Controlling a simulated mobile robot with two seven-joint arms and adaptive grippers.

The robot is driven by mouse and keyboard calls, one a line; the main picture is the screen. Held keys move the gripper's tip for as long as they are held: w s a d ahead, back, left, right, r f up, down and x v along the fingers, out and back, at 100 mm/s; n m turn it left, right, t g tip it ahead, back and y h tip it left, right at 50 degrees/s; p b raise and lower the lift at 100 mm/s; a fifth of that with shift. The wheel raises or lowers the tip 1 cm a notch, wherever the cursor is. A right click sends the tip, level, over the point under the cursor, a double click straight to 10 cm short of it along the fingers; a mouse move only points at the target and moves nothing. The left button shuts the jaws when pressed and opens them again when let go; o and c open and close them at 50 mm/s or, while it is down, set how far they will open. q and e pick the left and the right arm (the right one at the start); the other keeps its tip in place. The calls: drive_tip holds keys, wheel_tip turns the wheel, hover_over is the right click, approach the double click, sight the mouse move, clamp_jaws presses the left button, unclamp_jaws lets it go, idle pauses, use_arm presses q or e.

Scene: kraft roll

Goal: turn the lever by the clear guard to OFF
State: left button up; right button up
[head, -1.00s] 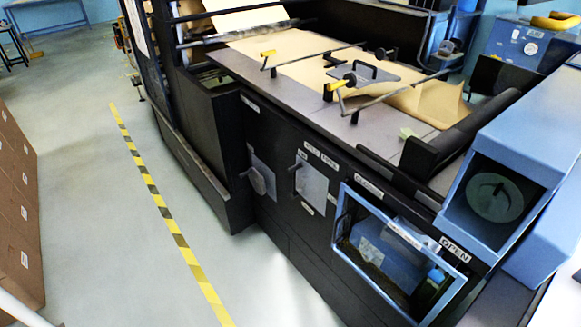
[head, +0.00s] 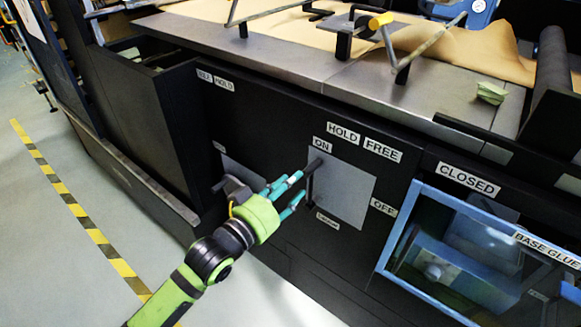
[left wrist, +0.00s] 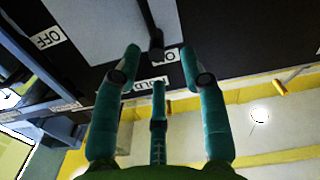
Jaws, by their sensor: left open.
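The dark lever (head: 311,184) is mounted on a grey plate (head: 345,190) just left of the blue-framed clear guard (head: 410,225). Its handle points up toward the ON label (head: 322,144); the OFF label (head: 383,208) is at the plate's right edge. My left gripper (head: 288,190) has its teal fingers beside the lever, on its left in the head view. In the left wrist view the fingers (left wrist: 160,62) are spread and empty, with the lever (left wrist: 151,30) ahead between them. I cannot tell whether they touch it. My right gripper is not in view.
Another handle on its own plate (head: 240,172) is left of the lever, partly behind my left gripper. The machine's table (head: 300,65) with brown paper is above. Floor with striped tape (head: 85,220) is open at left.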

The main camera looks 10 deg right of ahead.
sight(311, 169)
use_arm(q)
drive_tip(key=shift+s+r+x, duration=0.1)
drive_tip(key=shift+x, duration=1.65)
drive_tip(key=shift+s+r+x, duration=0.1)
drive_tip(key=shift+s+x, duration=0.05)
drive_tip(key=shift+x, duration=1.6)
drive_tip(key=shift+d, duration=0.15)
drive_tip(key=shift+c, duration=0.4)
clamp_jaws()
